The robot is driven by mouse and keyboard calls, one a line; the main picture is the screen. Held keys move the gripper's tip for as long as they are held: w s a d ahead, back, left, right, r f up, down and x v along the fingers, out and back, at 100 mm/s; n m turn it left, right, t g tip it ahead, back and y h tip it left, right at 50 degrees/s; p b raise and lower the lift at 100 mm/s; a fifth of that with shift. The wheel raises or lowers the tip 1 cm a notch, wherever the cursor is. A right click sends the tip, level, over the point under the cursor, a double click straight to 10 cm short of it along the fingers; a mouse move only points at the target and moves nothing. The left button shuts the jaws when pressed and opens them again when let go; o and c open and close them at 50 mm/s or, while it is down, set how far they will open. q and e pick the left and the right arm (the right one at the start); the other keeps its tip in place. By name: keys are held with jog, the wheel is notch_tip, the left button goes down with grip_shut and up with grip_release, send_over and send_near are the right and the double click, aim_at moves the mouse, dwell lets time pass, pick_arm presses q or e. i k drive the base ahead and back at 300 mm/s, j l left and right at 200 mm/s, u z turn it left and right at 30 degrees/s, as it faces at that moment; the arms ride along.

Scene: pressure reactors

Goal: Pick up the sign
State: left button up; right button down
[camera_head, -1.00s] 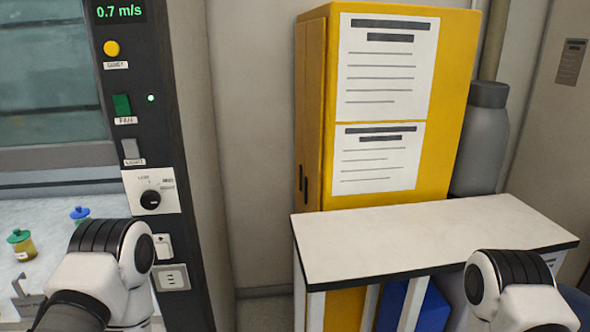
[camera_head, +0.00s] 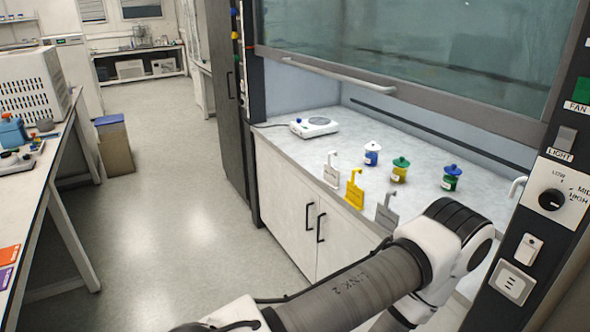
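Three small hooked tags that look like signs stand along the front edge of the fume hood counter. One is white (camera_head: 331,171), the middle one is yellow (camera_head: 355,189), and one is grey (camera_head: 386,213). Any writing on them is too small to read. One of my arms crosses the lower right of the view, its elbow in front of the counter near the grey sign. Neither gripper shows in the view.
On the fume hood counter (camera_head: 300,150) stand a hotplate (camera_head: 314,127) and jars with blue (camera_head: 372,154), green (camera_head: 400,169) and blue-green (camera_head: 451,178) colouring. The sash (camera_head: 420,50) is raised. A bench (camera_head: 40,200) stands left, a bin (camera_head: 115,145) behind it. The aisle floor is clear.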

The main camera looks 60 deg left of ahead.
aim_at(331, 175)
jog(key=u, duration=1.8)
